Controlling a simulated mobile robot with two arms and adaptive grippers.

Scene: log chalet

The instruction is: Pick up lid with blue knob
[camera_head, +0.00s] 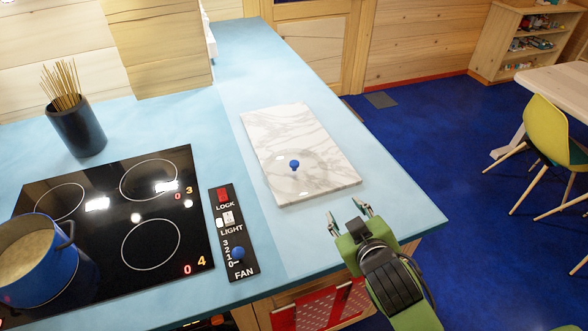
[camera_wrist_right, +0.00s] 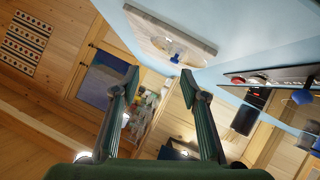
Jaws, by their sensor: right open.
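A clear glass lid with a blue knob (camera_head: 294,164) lies on a white marble board (camera_head: 275,128) on the light blue counter. In the right wrist view the blue knob (camera_wrist_right: 175,58) shows beyond the fingers, above the middle of the picture, with the board's edge (camera_wrist_right: 152,17) near the top. My right gripper (camera_head: 350,218) is open and empty, just off the board's near right corner. Its two fingers also show spread in the right wrist view (camera_wrist_right: 161,82). It is apart from the lid. My left gripper is not in view.
A black cooktop (camera_head: 130,225) with a blue pot (camera_head: 45,270) is on the left. A control panel (camera_head: 234,230) with a blue fan knob lies between cooktop and board. A dark cup of sticks (camera_head: 76,130) stands behind. The counter around the board is clear.

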